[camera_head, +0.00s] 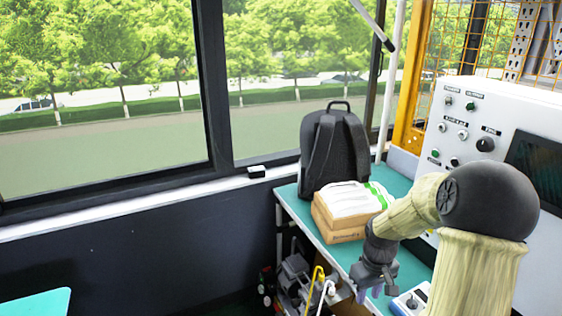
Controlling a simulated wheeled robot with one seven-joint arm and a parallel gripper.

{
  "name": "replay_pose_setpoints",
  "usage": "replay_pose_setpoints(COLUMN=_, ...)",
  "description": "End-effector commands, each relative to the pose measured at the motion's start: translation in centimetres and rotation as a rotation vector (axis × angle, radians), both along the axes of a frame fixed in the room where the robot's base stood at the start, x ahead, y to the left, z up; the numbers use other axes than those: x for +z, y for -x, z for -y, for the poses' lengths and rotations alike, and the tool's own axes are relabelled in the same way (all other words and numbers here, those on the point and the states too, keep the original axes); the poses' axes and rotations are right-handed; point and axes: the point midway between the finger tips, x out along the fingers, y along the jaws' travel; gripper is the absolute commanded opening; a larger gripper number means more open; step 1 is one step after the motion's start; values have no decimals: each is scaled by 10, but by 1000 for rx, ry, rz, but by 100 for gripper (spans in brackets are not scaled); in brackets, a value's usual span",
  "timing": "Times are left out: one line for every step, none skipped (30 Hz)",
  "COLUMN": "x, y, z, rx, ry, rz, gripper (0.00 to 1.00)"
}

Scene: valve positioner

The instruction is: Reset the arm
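My gripper (375,291) hangs at the end of my bent arm, over the front edge of the teal table (312,222). It points down, and its fingers are small and partly dark in the picture. I cannot tell whether they are apart or together, and no held thing is visible. The arm has a pale patterned covering and a large dark elbow joint. It blocks part of the table and of the control panel behind it.
A black backpack (335,145) and a cardboard box (340,229) with white packets (350,199) stand on the table. A white control panel (468,118) is at the right. A blue-and-white device (408,304) lies near my gripper. Tools (295,277) sit below. Windows line the left.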

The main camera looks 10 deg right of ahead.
Motion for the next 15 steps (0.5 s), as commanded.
replay_pose_setpoints(x=13, y=4, z=-9, rx=-1, ry=7, rz=7, gripper=31)
replay_pose_setpoints(x=18, y=7, z=-16, rx=-5, ry=11, rz=11, gripper=31)
replay_pose_setpoints(x=27, y=12, z=-24, rx=-12, ry=16, rz=21, gripper=31)
replay_pose_setpoints(x=34, y=17, z=-32, rx=-20, ry=20, rz=28, gripper=31)
replay_pose_setpoints(x=42, y=22, z=-39, rx=-28, ry=24, rz=39, gripper=31)
replay_pose_setpoints(x=52, y=29, z=-49, rx=-42, ry=26, rz=52, gripper=31)
replay_pose_setpoints(x=59, y=35, z=-57, rx=-53, ry=28, rz=64, gripper=31)
replay_pose_setpoints(x=66, y=41, z=-64, rx=-65, ry=28, rz=76, gripper=31)
replay_pose_setpoints(x=75, y=49, z=-72, rx=-82, ry=28, rz=92, gripper=31)
replay_pose_setpoints(x=82, y=55, z=-79, rx=-95, ry=26, rz=106, gripper=31)
replay_pose_setpoints(x=89, y=62, z=-85, rx=-109, ry=24, rz=119, gripper=31)
replay_pose_setpoints(x=98, y=70, z=-93, rx=-126, ry=17, rz=138, gripper=31)
replay_pose_setpoints(x=104, y=77, z=-99, rx=-139, ry=13, rz=151, gripper=31)
replay_pose_setpoints(x=109, y=83, z=-103, rx=-154, ry=6, rz=165, gripper=31)
replay_pose_setpoints(x=115, y=91, z=-109, rx=-172, ry=-3, rz=180, gripper=31)
